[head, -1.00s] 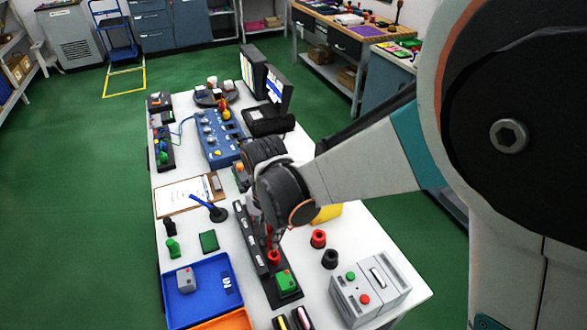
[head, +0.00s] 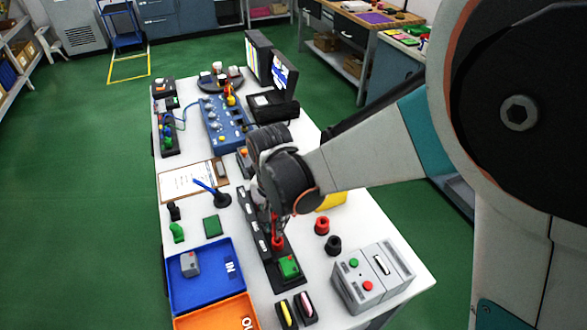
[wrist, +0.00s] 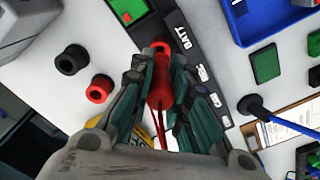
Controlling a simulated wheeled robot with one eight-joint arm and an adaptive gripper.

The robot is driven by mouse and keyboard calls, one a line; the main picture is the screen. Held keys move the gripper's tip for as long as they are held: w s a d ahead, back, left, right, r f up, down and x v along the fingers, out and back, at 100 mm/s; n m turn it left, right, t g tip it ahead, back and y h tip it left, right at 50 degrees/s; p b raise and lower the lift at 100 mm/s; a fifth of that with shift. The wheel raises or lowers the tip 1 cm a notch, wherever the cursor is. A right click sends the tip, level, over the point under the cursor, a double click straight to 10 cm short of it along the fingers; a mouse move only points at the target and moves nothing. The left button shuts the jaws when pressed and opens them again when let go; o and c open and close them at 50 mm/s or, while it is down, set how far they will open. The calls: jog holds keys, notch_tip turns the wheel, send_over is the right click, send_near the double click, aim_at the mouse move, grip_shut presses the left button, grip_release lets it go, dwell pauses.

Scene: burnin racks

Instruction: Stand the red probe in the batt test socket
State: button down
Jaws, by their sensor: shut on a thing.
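The red probe (wrist: 160,88) is between the two fingers of my gripper (wrist: 163,100) in the wrist view, with thin red lines trailing from it toward the palm. Its far end meets a brighter red ring (wrist: 160,47) beside the BATT label (wrist: 180,35) on the black socket strip (wrist: 205,75). I cannot tell whether the probe is seated there or just above it. In the head view my gripper (head: 276,220) is over the near part of the strip, and the red ring (head: 277,243) shows below it. The fingers partly hide the probe.
A green block with a red button (head: 289,267) sits at the strip's near end. Loose red (head: 322,225) and black (head: 334,245) rings and a grey box (head: 372,280) stand to the right. A blue tray (head: 180,305) lies left.

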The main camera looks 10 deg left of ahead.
aim_at(275, 215)
jog(key=shift+f+b, duration=1.55)
jog(key=shift+f, duration=0.2)
dwell(0.7)
jog(key=c, duration=1.4)
grip_release()
jog(key=shift+c, duration=0.2)
jog(key=shift+r, duration=0.1)
notch_tip(275, 215, up, 7)
jog(key=shift+s+r, duration=0.15)
jog(key=shift+r, duration=0.05)
